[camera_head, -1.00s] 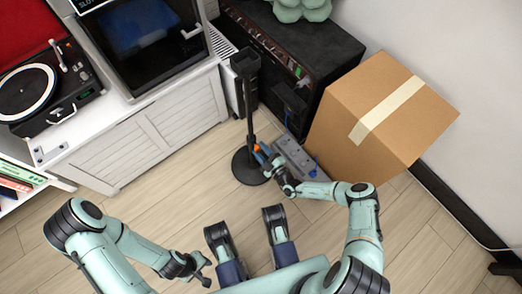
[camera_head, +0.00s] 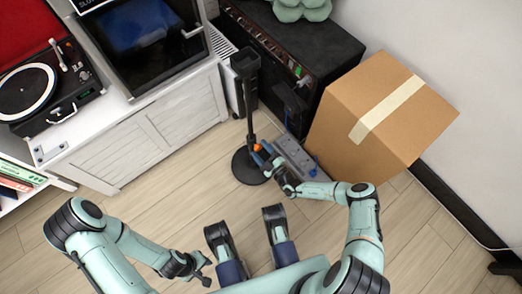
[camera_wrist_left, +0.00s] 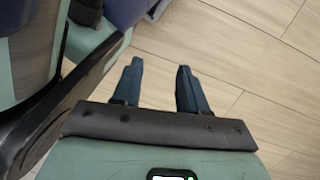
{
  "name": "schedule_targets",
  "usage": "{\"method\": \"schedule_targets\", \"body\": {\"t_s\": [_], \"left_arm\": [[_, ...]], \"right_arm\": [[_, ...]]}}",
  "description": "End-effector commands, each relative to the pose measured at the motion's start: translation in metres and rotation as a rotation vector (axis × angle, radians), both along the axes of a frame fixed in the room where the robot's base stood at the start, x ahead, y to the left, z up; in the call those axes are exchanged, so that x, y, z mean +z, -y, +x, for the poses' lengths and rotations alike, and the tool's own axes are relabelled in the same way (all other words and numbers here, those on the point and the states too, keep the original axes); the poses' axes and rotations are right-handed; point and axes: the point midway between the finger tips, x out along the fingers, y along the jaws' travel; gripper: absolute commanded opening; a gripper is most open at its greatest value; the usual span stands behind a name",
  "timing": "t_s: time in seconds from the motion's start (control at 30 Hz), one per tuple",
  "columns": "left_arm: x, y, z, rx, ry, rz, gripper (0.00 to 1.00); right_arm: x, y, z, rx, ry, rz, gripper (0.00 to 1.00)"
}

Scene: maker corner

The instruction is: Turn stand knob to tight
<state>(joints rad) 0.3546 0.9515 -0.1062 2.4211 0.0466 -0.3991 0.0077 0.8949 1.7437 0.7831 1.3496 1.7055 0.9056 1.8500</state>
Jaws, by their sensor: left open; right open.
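The black stand (camera_head: 250,95) is upright on the floor, with a thin pole and a round base (camera_head: 243,169). Its small orange knob (camera_head: 257,148) shows low on the pole. My right gripper (camera_head: 262,153) is open, its blue fingers right at the knob; whether they touch it is too small to tell. My left gripper (camera_head: 206,272) is open and empty, low over the floor near my body; its two blue fingers stand apart in the left wrist view (camera_wrist_left: 160,85).
A cardboard box (camera_head: 375,120) stands right of the stand. A grey power strip (camera_head: 295,155) lies beside my right gripper. A black amplifier-like cabinet (camera_head: 340,50) and a white cabinet (camera_head: 165,130) stand behind. The wooden floor (camera_head: 170,205) at left is clear.

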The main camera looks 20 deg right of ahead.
Motion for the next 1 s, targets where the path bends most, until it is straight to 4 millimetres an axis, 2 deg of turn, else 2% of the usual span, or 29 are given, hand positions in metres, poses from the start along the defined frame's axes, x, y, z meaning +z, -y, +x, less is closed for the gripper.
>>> {"method": "schedule_targets", "body": {"t_s": [0.17,0.4,0.6,0.8,1.0], "left_arm": [[0.006,0.002,0.012,-0.004,0.038,0.002,0.43],[0.021,0.005,0.039,-0.015,0.129,0.007,0.43],[0.030,0.006,0.054,-0.018,0.179,0.012,0.43],[0.034,0.007,0.061,-0.019,0.200,0.013,0.43],[0.034,0.007,0.061,-0.020,0.203,0.013,0.43]], "right_arm": [[0.000,0.008,-0.020,-0.002,-0.002,-0.001,0.66],[0.001,0.027,-0.072,-0.003,-0.003,0.000,0.66],[0.001,0.039,-0.107,-0.001,-0.002,0.000,0.66],[0.000,0.045,-0.124,0.000,-0.002,0.000,0.66],[0.000,0.045,-0.126,0.001,-0.001,0.001,0.66]]}}
